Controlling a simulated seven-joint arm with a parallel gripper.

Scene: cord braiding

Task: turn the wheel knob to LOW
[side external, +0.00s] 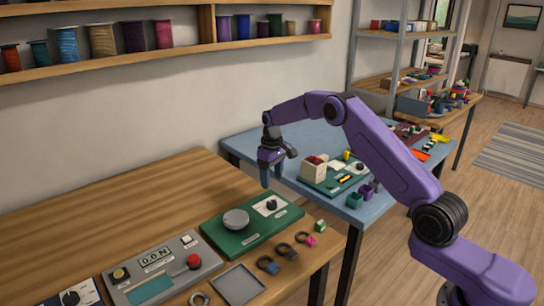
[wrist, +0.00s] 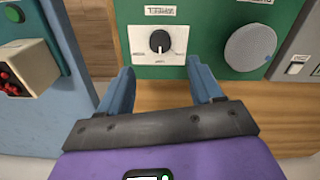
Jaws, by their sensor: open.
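The wheel knob (wrist: 159,40) is a small black dial on a white plate (wrist: 136,33) with small print around it, set on a green panel (wrist: 205,14). The printed words and the setting are too small to read. A label (wrist: 174,10) beside the plate is upside down in the wrist view. In the side view the knob (side external: 271,204) is at the panel's right end. My gripper (side external: 278,174) is above and behind the panel, apart from the knob. In the wrist view my gripper (wrist: 160,68) is open and empty, its fingertips short of the knob on either side.
A round grey wheel (side external: 236,219) sits on the same panel beside the knob. A grey control box (side external: 165,270) with a red button stands left of it. Rings and an empty grey tray (side external: 238,284) lie in front. A blue table (side external: 240,147) with parts stands behind.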

